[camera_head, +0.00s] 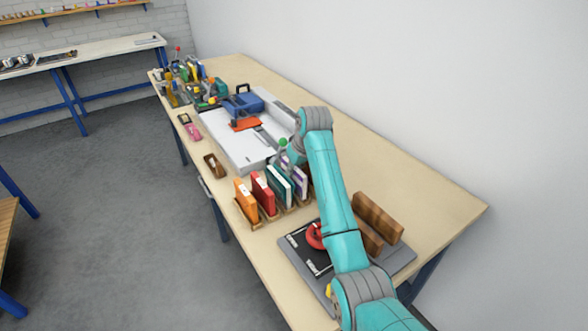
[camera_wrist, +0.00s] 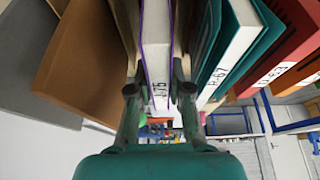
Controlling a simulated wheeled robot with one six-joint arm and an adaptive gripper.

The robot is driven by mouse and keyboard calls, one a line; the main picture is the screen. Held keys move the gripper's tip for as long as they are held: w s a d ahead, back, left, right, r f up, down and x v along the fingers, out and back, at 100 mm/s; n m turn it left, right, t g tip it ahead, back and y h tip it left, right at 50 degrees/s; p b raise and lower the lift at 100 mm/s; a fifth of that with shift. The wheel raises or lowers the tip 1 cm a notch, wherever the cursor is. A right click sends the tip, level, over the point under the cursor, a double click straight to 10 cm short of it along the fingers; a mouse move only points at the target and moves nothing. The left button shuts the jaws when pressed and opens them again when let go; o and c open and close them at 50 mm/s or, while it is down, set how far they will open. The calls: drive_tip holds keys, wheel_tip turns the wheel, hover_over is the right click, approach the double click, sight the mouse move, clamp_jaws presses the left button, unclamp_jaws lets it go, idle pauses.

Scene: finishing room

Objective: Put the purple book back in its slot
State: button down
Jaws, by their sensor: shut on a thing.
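The purple book (camera_head: 291,178) stands at the right end of the row of books in the head view, partly hidden by my arm. In the wrist view the purple book (camera_wrist: 158,50) shows its white spine label between my fingers. My gripper (camera_wrist: 159,92) is shut on it, one finger on each side. The wooden book rack (camera_head: 270,217) holds the books upright. The purple book is beside the teal book (camera_head: 279,186), which also shows in the wrist view (camera_wrist: 232,45). Whether its lower edge is fully down in the slot is hidden.
A red book (camera_head: 262,194) and an orange book (camera_head: 246,201) stand further left in the rack. A grey tray (camera_head: 232,150) with tools lies behind. A dark board with a red ring (camera_head: 315,236) and wooden blocks (camera_head: 378,217) are in front. The table's right back is clear.

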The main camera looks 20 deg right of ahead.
drive_tip(key=shift+f, duration=0.55)
idle(0.5)
drive_tip(key=c, duration=1.4)
unclamp_jaws()
drive_tip(key=shift+o, duration=0.2)
drive_tip(key=shift+v, duration=5.45)
